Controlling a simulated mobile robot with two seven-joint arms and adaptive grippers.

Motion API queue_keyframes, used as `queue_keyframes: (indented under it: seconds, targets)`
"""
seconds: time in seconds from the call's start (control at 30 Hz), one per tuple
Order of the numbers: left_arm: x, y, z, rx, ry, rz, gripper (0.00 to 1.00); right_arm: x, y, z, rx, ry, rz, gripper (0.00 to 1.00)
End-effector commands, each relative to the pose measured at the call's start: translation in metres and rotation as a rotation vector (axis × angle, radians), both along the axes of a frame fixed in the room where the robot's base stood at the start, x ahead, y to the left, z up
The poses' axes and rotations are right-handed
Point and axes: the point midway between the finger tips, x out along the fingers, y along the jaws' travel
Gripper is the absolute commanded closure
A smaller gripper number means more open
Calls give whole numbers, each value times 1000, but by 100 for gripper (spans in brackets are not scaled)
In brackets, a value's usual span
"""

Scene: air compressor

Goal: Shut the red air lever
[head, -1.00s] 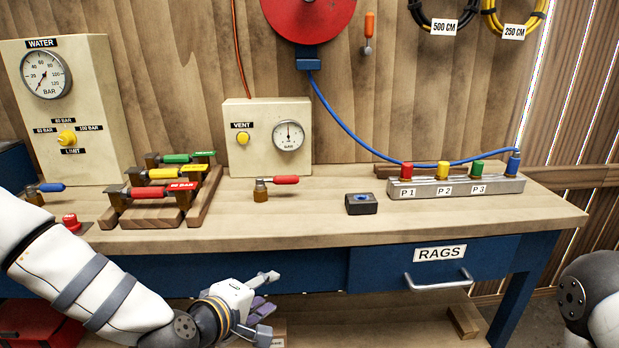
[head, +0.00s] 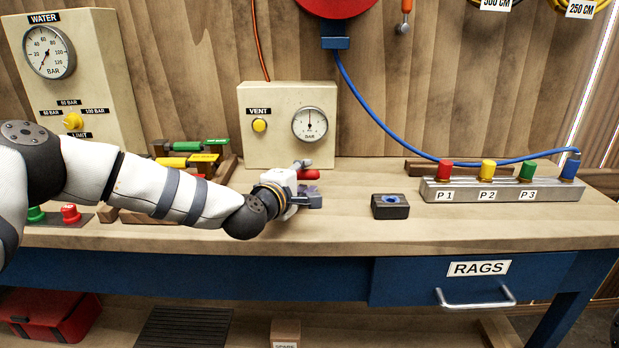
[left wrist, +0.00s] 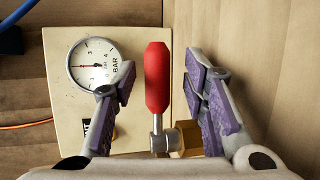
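The red air lever (head: 308,174) is on the bench in front of the vent box, partly hidden in the head view by my left gripper (head: 307,184). In the left wrist view the red handle (left wrist: 157,78) is whole, with its metal stem and brass valve body (left wrist: 187,138) below it. My left gripper (left wrist: 160,85) is open, with one purple-padded finger on each side of the handle. A gap shows on both sides, the right finger being nearer, and I see no contact. My right gripper is out of view.
The vent box (head: 254,155) with gauge stands behind the lever. A dark block (head: 390,207) with a blue centre lies to the right, before the metal manifold (head: 503,192). Green and yellow levers (head: 203,157) sit left, partly behind my arm. The bench front is clear.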

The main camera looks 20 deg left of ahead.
Motion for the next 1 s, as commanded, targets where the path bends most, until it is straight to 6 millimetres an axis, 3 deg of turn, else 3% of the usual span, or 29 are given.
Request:
queue_keyframes:
  seconds: [0.13, 0.4, 0.6, 1.0]
  targets:
    - [15, -2, -4, 0, 1, -1, 60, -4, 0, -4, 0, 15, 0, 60]
    - [18, -3, -1, 1, -2, -1, 60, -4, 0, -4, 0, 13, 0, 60]
    - [18, -2, -1, 1, -2, -1, 100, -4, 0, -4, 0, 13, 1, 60]
    - [18, -2, -5, -1, 1, -34, 100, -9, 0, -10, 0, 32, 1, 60]
